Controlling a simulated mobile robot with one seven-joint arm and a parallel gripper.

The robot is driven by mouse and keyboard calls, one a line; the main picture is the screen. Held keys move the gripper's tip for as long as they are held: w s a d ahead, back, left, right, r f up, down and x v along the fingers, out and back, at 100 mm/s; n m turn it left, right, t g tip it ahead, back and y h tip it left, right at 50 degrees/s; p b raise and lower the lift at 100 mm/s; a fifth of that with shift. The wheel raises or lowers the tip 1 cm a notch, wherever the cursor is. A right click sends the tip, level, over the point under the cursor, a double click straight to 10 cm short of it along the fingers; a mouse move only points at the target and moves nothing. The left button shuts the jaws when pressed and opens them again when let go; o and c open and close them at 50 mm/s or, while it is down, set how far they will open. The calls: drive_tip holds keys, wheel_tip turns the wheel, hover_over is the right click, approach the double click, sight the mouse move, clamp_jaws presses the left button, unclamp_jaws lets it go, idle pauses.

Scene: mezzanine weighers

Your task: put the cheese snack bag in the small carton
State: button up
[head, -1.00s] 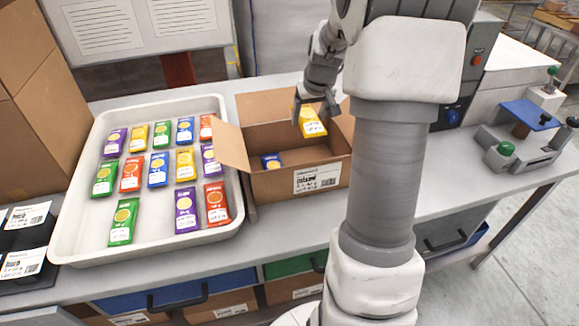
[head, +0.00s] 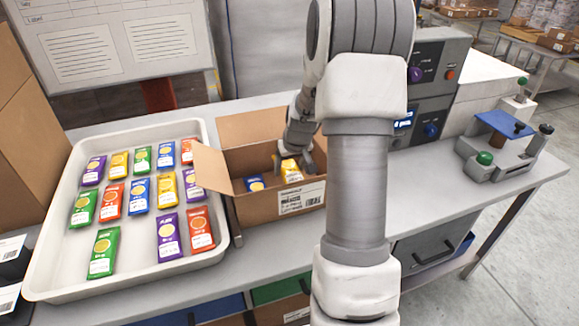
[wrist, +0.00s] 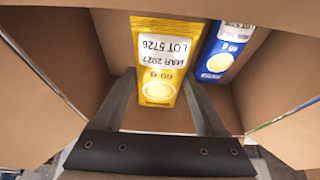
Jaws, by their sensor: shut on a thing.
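The cheese snack bag, a yellow bag (head: 291,171) with a white label, is between the fingers of my gripper (head: 292,163). In the wrist view the yellow bag (wrist: 163,62) lies between the two fingers of my gripper (wrist: 170,95), which is shut on it. The bag is inside the small carton (head: 262,205), an open cardboard box with a labelled front. A blue bag (head: 254,184) is in the carton to the left of the yellow one, and shows at the right in the wrist view (wrist: 225,52). Whether the yellow bag touches the carton floor I cannot tell.
A white tray (head: 52,287) with several coloured bags stands left of the carton. A carton flap (head: 211,168) leans out toward the tray. A blue-topped device (head: 503,124) is at the right, with bare bench (head: 420,200) before it.

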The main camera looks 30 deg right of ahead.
drive_tip(key=shift+f, duration=0.1)
drive_tip(key=shift+f+b, duration=0.55)
drive_tip(key=shift+b, duration=0.1)
drive_tip(key=o, duration=1.3)
drive_tip(key=shift+r+p, duration=0.5)
drive_tip(key=p+v, duration=0.1)
drive_tip(key=v, duration=1.1)
drive_tip(key=shift+r, duration=0.15)
